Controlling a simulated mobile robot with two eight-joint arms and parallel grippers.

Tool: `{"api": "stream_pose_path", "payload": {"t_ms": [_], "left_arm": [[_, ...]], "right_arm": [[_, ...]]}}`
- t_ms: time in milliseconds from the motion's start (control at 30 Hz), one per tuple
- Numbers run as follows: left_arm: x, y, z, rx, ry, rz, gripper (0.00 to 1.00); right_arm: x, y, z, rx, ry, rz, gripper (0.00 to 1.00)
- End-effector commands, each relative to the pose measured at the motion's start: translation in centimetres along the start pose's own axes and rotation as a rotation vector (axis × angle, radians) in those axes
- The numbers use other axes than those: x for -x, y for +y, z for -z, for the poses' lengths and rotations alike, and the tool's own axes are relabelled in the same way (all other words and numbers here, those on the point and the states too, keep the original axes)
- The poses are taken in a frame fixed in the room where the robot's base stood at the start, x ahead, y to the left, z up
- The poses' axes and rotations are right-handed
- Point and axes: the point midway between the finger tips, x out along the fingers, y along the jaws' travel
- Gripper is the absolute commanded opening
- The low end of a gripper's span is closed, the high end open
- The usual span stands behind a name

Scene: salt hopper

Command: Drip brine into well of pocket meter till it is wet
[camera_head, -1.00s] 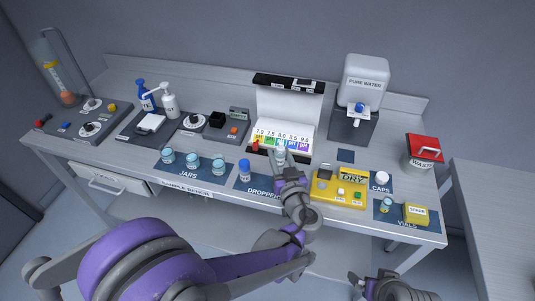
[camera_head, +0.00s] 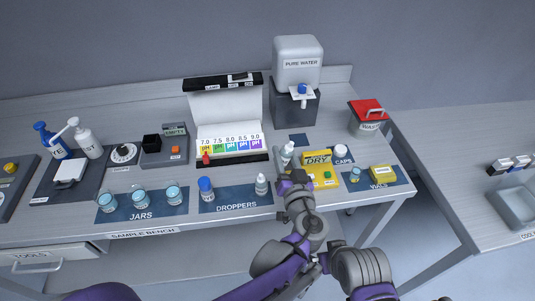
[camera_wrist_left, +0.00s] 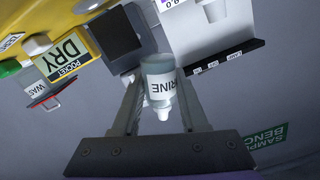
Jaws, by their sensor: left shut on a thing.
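My left gripper (camera_head: 291,176) is shut on a small clear bottle (camera_head: 287,153) with a white nozzle. In the left wrist view the bottle (camera_wrist_left: 160,83) sits between the two fingers, and its label shows "RINE". The yellow pocket meter (camera_head: 327,183) lies on the bench just right of the held bottle in the head view; my gripper partly covers its left side. Its display reads DRY in the left wrist view (camera_wrist_left: 64,55), with a dark square part beside it. I cannot tell whether the nozzle is over the well. My right gripper is not in view.
A droppers mat (camera_head: 236,203) holds a blue-capped bottle (camera_head: 206,189) and a white-capped one (camera_head: 261,184). A pH colour board (camera_head: 225,105) stands behind. Caps, vials and a red-lidded waste bin (camera_head: 366,117) are to the right. Jars (camera_head: 139,200) stand left.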

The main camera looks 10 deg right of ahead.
Motion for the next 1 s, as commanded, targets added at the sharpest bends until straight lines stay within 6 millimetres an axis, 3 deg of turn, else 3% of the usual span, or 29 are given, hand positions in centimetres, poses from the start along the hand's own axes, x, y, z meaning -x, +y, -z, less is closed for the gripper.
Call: {"api": "stream_pose_path", "payload": {"t_ms": [567,767,1000], "left_arm": [[0.3,0.5,0.2,-0.031,0.006,-0.011,0.0],[0.3,-0.1,-0.5,-0.25,0.006,0.001,0.0],[0.2,-1.4,-1.5,-0.647,0.009,0.022,0.0]], "right_arm": [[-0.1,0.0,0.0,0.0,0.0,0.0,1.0],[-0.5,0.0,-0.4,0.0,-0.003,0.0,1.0],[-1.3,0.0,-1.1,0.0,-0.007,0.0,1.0]]}}
